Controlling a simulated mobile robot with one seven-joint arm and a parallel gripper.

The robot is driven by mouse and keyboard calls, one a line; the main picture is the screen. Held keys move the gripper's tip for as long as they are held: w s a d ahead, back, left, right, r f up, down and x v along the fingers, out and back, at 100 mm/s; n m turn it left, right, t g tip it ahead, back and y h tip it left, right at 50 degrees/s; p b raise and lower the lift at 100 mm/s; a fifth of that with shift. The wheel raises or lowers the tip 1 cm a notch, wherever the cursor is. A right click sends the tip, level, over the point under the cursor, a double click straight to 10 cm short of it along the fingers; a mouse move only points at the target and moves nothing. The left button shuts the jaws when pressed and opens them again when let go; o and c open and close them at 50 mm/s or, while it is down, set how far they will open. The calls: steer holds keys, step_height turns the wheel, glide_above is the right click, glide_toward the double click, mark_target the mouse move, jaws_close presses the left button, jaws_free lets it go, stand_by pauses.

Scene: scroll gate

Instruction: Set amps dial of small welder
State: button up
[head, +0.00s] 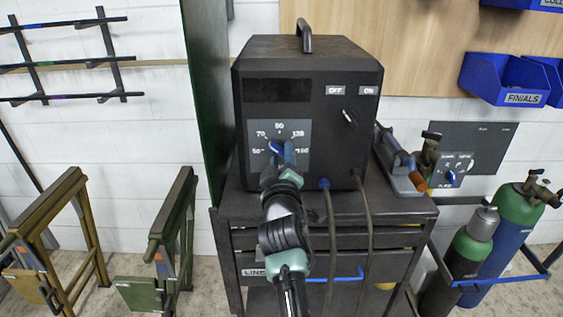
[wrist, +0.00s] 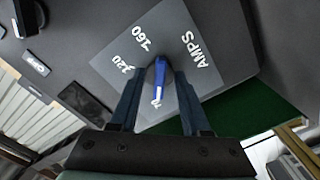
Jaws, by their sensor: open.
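The small welder (head: 310,62) is a dark box with a top handle, standing on a dark cart. Its grey amps plate (head: 300,122) carries numbers around a blue dial; the plate also shows in the wrist view (wrist: 190,68). The blue dial knob (wrist: 158,78) has a long narrow grip with a white mark, but I cannot tell for sure which number it points at. My gripper (wrist: 159,90) is open, with one finger on each side of the knob and small gaps visible. In the head view my gripper (head: 279,160) covers the plate's lower part.
A toggle switch (head: 349,118) sits right of the plate, under OFF and ON labels. Two cables hang down the cart's front (head: 250,240). A tall green panel (head: 207,110) stands close on the left. Gas cylinders (head: 467,255) stand at right.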

steer(key=s, duration=1.3)
step_height(320, 180, up, 15)
steer(key=s+m+t+p, duration=0.2)
steer(key=p, duration=0.1)
steer(key=s+r+m+t+p, duration=0.2)
steer(key=s+r, duration=0.4)
steer(key=r, duration=0.4)
steer(key=s+r+m+t+p, duration=0.2)
steer(key=s+r, duration=0.4)
steer(key=r, duration=0.4)
steer(key=s+r+m+t+p, duration=0.2)
steer(key=s+r, duration=0.4)
steer(key=r, duration=0.5)
steer(key=shift+a+m+t, duration=0.25)
steer(key=shift+m+t, duration=0.45)
steer(key=shift+m, duration=0.3)
steer(key=shift+f, duration=0.1)
